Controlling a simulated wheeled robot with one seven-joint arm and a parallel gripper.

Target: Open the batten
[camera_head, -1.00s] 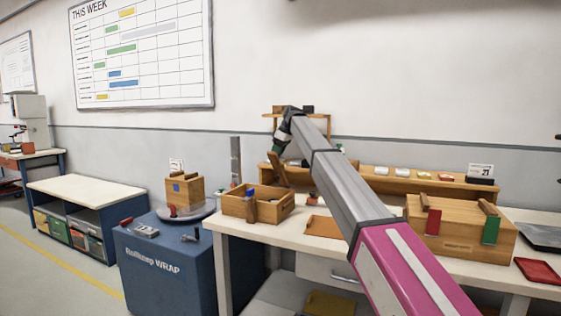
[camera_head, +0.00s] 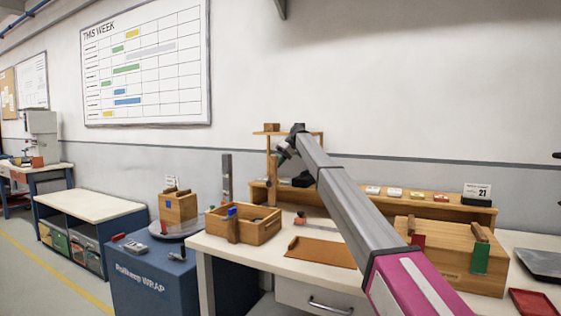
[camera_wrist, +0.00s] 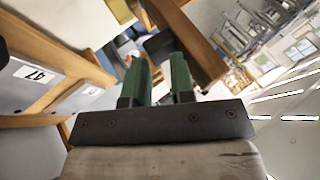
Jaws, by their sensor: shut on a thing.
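The batten (camera_head: 273,166) appears as a narrow wooden bar standing about upright below the small raised shelf at the back of the bench. In the wrist view a wooden bar (camera_wrist: 192,42) crosses slantwise at the fingertips, and I take it to be the batten. My gripper (camera_head: 281,157) is at the batten's upper part, just under the small shelf. Its green fingers (camera_wrist: 158,68) are a little apart and shut on the bar. The exact contact is hard to see, as the hand is small and dark in the head view.
The small shelf (camera_head: 298,134) is close above my gripper. An open wooden box (camera_head: 262,236) stands at the bench's left, a larger wooden box (camera_head: 455,262) at the right, and a brown board (camera_head: 322,254) between. A long low shelf (camera_head: 400,203) runs along the back.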

